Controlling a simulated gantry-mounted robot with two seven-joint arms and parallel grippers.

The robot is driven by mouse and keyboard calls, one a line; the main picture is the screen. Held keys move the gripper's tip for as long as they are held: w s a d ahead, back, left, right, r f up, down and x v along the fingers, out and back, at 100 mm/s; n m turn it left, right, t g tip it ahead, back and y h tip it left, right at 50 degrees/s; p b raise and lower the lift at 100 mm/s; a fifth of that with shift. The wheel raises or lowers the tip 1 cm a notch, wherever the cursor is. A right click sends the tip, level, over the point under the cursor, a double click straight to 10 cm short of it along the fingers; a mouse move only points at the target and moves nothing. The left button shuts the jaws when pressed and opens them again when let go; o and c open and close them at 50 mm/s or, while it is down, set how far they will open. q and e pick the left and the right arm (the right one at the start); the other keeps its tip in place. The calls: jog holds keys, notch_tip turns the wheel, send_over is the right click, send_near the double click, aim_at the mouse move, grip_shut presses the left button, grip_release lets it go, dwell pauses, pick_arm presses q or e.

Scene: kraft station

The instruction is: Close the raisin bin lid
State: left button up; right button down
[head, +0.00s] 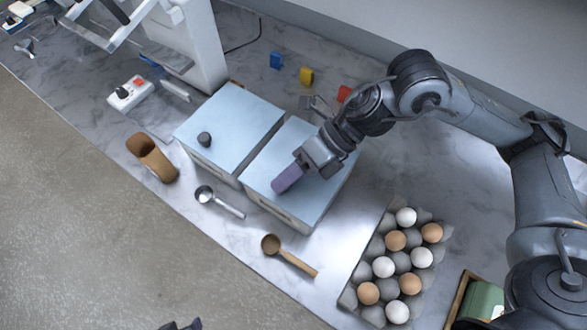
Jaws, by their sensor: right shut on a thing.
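Two bins with pale blue lids stand side by side on the counter. The left bin's lid (232,120) lies flat and shut, with a dark round knob (204,139) on top. The right bin's lid (314,199) also looks flat on its bin. I cannot read a label that tells which is the raisin bin. My right gripper (287,179), with purple fingers, is over the right bin's lid and shut on its knob, which the fingers hide.
A brown scoop (152,158), a metal scoop (218,202) and a wooden spoon (288,257) lie in front of the bins. An egg tray (376,248) stands at the right. Blue, yellow and red small blocks (306,76) are behind. A white machine (196,50) stands at back left.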

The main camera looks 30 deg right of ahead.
jog(key=shift+s+a+f+g, duration=0.1)
jog(key=shift+s+a+g, duration=0.2)
jog(key=shift+s+a, duration=0.15)
jog(key=c, duration=1.1)
grip_release()
jog(key=shift+o, duration=1.2)
jog(key=shift+f, duration=0.1)
pick_arm(q)
jog(key=shift+s+a+f, duration=0.1)
jog(key=shift+a, duration=0.15)
pick_arm(e)
jog(key=shift+o, duration=0.2)
jog(key=shift+f, duration=0.1)
jog(key=shift+w+d+r, duration=0.1)
jog(key=shift+d+r, duration=0.3)
jog(key=shift+r, duration=0.35)
jog(key=v, duration=0.8)
jog(key=shift+p, duration=0.4)
pick_arm(q)
jog(key=shift+s+a+r, duration=0.1)
jog(key=shift+a+r, duration=0.45)
jog(key=shift+a, duration=0.05)
pick_arm(e)
jog(key=shift+v, duration=1.1)
